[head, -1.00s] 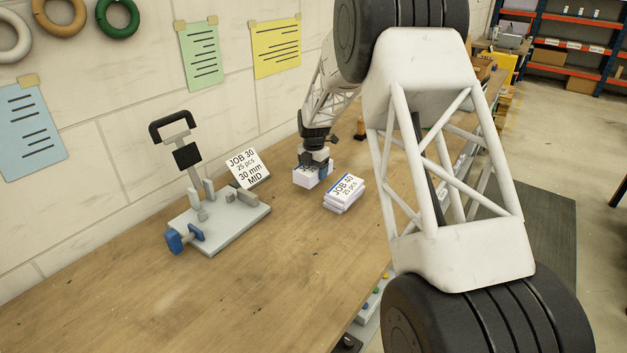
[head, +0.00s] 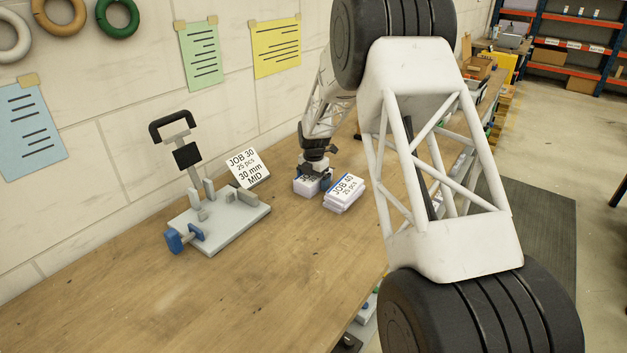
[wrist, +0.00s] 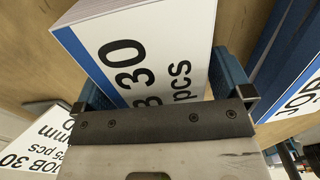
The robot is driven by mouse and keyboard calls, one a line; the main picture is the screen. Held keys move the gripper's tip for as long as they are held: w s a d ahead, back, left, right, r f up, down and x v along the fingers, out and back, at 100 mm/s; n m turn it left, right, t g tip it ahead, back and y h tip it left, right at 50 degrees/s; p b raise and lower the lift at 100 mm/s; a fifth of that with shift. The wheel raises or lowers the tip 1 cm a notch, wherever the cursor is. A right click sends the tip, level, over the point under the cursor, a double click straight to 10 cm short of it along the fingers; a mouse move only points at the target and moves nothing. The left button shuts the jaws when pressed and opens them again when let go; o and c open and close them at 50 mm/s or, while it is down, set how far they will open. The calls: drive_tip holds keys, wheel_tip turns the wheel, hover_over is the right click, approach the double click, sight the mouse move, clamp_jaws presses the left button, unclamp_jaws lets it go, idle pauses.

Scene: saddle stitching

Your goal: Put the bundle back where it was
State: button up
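The JOB 30 bundle (head: 305,187) is a white paper stack with a blue stripe. It sits at or very near the bench top, left of the JOB 40 bundle (head: 343,190). My gripper (head: 314,178) points down over it, with a blue-padded finger on either side. In the wrist view, the JOB 30 bundle (wrist: 150,50) lies between the fingers of my gripper (wrist: 165,85), which look shut on it. Its near end is hidden by the gripper plate. Part of the JOB 40 bundle (wrist: 298,95) shows at the right. Whether the held bundle touches the bench is unclear.
The JOB 30 card (head: 248,168), reading 25 pcs, 30 mm, MID, stands to the left. The grey stitching fixture (head: 225,225) with its black handle is farther left. The wall is close behind. The front of the wooden bench (head: 240,300) is clear.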

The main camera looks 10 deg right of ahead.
drive_tip(key=shift+r, duration=0.1)
wheel_tip(320, 180, up, 12)
drive_tip(key=shift+f, duration=0.1)
idle(0.9)
drive_tip(key=shift+r, duration=0.2)
idle(0.4)
drive_tip(key=s+d+r+m, duration=0.1)
drive_tip(key=s+r+m, duration=0.4)
drive_tip(key=s, duration=0.5)
drive_tip(key=s+r+m+t, duration=0.1)
drive_tip(key=s+r+m, duration=0.4)
drive_tip(key=s, duration=0.6)
drive_tip(key=s+d+r+m, duration=0.1)
drive_tip(key=s+r+m, duration=0.4)
drive_tip(key=s, duration=0.5)
drive_tip(key=s+f+m, duration=0.1)
drive_tip(key=s+m, duration=0.5)
drive_tip(key=s, duration=0.8)
drive_tip(key=s+d+f+m+t, duration=0.1)
drive_tip(key=s+m, duration=0.5)
drive_tip(key=s, duration=0.9)
drive_tip(key=shift+s+f+t, duration=0.2)
drive_tip(key=shift+f+t, duration=0.05)
drive_tip(key=shift+t, duration=0.05)
